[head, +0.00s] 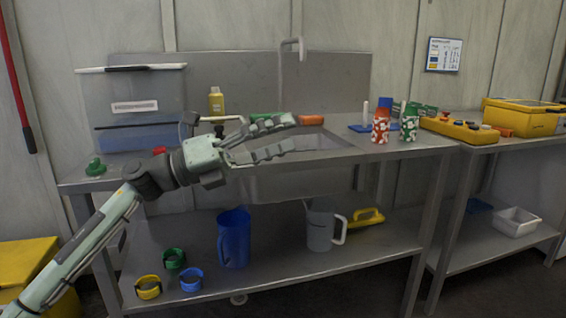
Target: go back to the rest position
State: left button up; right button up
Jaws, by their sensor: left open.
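My left gripper (283,139) is in the head view, its arm coming in from the lower left. Its two fingers are spread apart and point to the right, with nothing between them. It is in front of the sink in the steel bench (222,180), at about the height of the bench top. The fingers hide part of the sink's rim and of the things behind it. My right gripper does not show.
A clear bin (135,92) stands at the bench's left, a tap (302,50) behind the sink. Patterned cups (380,130) stand to the right. A blue jug (234,238) and a grey jug (320,231) stand on the lower shelf. A second bench with a yellow case (525,118) adjoins at right.

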pick_arm(q)
jog(key=w+a+f+n+t+y, duration=0.5)
jog(key=n+t, duration=0.3)
jog(key=n, duration=0.3)
jog(key=w+a+f+n+t+y, duration=0.2)
jog(key=a+f+n+t+y, duration=0.35)
jog(key=n, duration=0.55)
jog(key=s+a+f+n+y, duration=0.1)
jog(key=a+f+n+y, duration=0.35)
jog(key=f, duration=0.45)
jog(key=s+a+f+n+y, duration=0.1)
jog(key=a+f+n+y, duration=0.4)
jog(key=f, duration=0.4)
jog(key=s+a+f+n+g+y, duration=0.1)
jog(key=s+a+f+n+g, duration=0.25)
jog(key=s+f, duration=0.5)
jog(key=s+a+f+n+g+y, duration=0.1)
jog(key=s+a+f+n+g, duration=0.15)
jog(key=s+f+g, duration=0.6)
jog(key=s+f+n+g, duration=0.2)
jog(key=s+f+n, duration=0.1)
jog(key=s+f, duration=0.9)
jog(key=s, duration=0.4)
jog(key=shift+s+a+f+n+g+p, duration=0.2)
jog(key=shift+s+f+n+g+p, duration=0.1)
jog(key=shift+f+n+g+p, duration=0.1)
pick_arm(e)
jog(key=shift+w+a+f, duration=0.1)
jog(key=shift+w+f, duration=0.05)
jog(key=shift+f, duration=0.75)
